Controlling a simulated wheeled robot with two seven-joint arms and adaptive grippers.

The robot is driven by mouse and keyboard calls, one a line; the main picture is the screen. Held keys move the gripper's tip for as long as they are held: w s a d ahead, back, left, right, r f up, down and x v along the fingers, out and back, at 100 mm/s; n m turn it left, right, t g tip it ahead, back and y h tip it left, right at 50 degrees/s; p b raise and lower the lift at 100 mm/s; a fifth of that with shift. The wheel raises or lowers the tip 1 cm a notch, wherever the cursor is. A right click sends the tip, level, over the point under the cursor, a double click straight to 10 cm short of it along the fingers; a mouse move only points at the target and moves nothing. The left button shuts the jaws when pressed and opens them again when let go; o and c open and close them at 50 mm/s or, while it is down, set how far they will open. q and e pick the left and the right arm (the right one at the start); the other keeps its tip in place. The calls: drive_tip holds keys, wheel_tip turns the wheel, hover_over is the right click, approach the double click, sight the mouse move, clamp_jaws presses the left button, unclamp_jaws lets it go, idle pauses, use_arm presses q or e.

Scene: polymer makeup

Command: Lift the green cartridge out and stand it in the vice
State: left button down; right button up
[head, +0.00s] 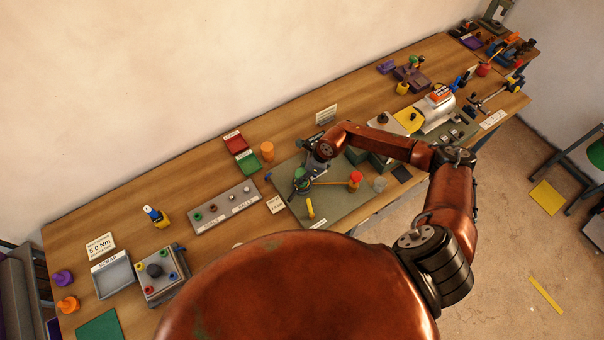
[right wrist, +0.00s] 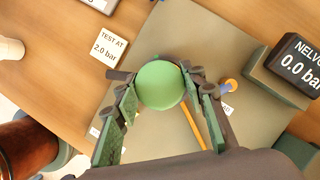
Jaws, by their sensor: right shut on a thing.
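The green cartridge (right wrist: 160,85) shows in the right wrist view as a round green top between the two fingers. My right gripper (right wrist: 158,88) is shut on it, one finger on each side. In the head view my right gripper (head: 301,184) is over the grey-green mat (head: 330,208), left of its middle. The cartridge's lower part is hidden, so I cannot tell whether it is clear of what is below. I cannot pick out the vice with certainty. My left gripper is not in view.
On the mat are a yellow rod (head: 310,208) and an orange-red knob (head: 355,177).

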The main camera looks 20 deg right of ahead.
drive_tip(key=shift+r+p, duration=1.55)
drive_tip(key=shift+r, duration=1.15)
